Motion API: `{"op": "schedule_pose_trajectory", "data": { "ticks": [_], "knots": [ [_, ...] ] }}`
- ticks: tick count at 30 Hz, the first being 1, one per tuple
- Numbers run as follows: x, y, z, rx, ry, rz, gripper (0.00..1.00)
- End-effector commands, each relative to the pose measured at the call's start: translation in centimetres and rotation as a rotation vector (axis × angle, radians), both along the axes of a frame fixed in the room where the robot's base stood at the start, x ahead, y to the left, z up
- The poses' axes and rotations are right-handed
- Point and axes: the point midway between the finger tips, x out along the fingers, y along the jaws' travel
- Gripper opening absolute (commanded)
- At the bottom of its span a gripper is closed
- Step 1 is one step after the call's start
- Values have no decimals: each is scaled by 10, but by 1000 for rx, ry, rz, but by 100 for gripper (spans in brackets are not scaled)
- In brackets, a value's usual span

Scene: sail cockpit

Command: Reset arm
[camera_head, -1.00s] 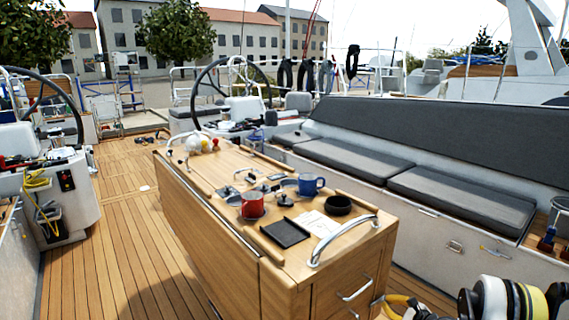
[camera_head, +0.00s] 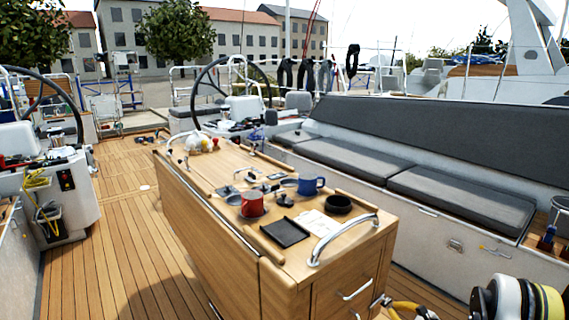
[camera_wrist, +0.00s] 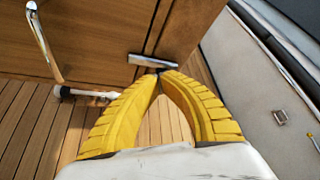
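My gripper has yellow ribbed fingers and shows in the wrist view (camera_wrist: 158,76). Its fingertips meet, with a gap lower down between the curved fingers, and I see nothing held between them. A metal drawer handle (camera_wrist: 153,61) lies just past the fingertips in that view; I cannot tell if they touch it. In the head view my arm is at the bottom right, beside the front end of the wooden cockpit table (camera_head: 280,262). Only part of the yellow fingers shows there, at the bottom edge.
The table top bears a red mug (camera_head: 252,204), a blue mug (camera_head: 310,185), a black bowl (camera_head: 339,204) and a black tray (camera_head: 285,233). A metal rail (camera_head: 340,240) rises at its near end. A cushioned bench (camera_head: 460,195) stands to the right. Open deck (camera_head: 115,235) lies left.

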Motion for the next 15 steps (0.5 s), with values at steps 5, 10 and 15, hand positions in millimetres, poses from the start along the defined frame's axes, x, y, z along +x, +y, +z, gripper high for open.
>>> {"op": "schedule_pose_trajectory", "data": {
  "ticks": [5, 10, 15],
  "knots": [
    [-17, -13, 0, -1, 0, -1, 0],
    [-20, -15, 0, -1, 0, 0, 0],
    [-19, -15, 2, -5, 0, 2, 0]
  ]
}}
